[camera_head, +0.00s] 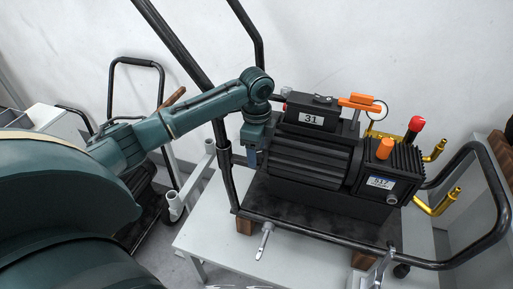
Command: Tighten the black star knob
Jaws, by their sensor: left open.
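I cannot pick out the black star knob for certain. My left arm reaches in from the left, and my left gripper (252,159) points down between the cart's black upright tube and the left end of the black pump (310,160). The gripper is open, and its fingers are small and partly lost against the dark parts around them. I cannot tell whether it touches anything. My right gripper is not in view.
The pump carries an orange lever (358,103), an orange cap (385,148) and a red cap (417,123). Brass pipes (438,203) stick out at right. A black tubular frame (462,264) surrounds it on a white table (205,232). Another trolley (136,62) stands behind my arm.

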